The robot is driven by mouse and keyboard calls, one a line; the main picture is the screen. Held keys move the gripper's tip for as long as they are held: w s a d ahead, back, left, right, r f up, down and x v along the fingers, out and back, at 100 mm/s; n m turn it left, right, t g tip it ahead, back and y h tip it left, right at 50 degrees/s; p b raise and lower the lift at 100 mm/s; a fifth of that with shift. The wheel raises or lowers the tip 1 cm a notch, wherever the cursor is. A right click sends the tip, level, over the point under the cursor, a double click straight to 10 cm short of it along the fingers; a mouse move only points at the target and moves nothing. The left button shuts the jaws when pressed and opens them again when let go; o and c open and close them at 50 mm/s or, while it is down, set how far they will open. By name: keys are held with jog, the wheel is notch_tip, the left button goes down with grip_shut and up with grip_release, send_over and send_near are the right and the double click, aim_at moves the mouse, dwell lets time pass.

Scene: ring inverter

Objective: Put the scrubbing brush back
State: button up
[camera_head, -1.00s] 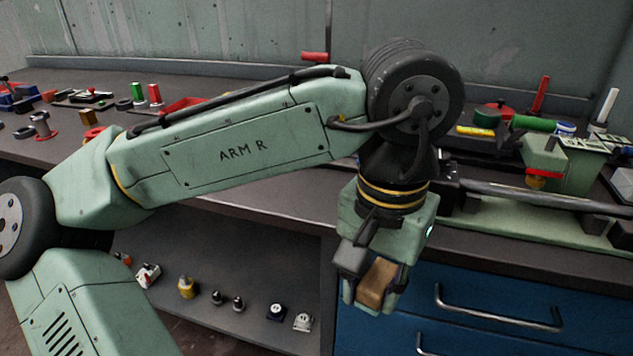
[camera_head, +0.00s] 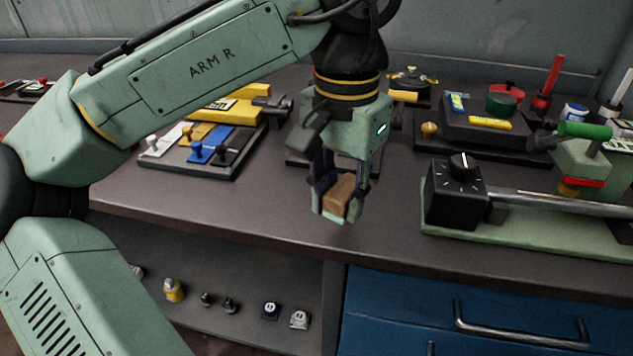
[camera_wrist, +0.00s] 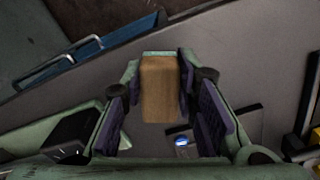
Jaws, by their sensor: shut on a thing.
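My gripper (camera_head: 340,200) is shut on a brown, block-like thing, which I take to be the scrubbing brush (camera_head: 342,194). In the head view it is held above the front part of the workbench, pointing down. In the wrist view the brush (camera_wrist: 161,88) shows as a tan block between the purple-padded fingers (camera_wrist: 165,108). Its bristles cannot be made out. Behind the gripper, a dark flat base (camera_head: 296,160) lies partly hidden on the bench.
A dark board with yellow, blue and white handled pieces (camera_head: 205,150) lies left. A black knob box (camera_head: 457,192) with a long metal bar stands right. A dark tray (camera_head: 450,128) with coloured items is behind. The front bench strip (camera_head: 250,205) is clear. Blue drawers (camera_head: 400,300) are below.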

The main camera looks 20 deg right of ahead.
jog(key=w, duration=0.6)
jog(key=shift+w+a+f+p, duration=0.3)
jog(key=shift+w+f+p, duration=0.05)
jog(key=shift+w, duration=0.05)
jog(key=shift+f, duration=1.7)
jog(key=shift+f, duration=0.2)
jog(key=o, duration=1.1)
notch_tip(320, 180, up, 12)
jog(key=shift+r+p, duration=0.25)
jog(key=shift+p, duration=0.15)
jog(key=shift+f, duration=0.1)
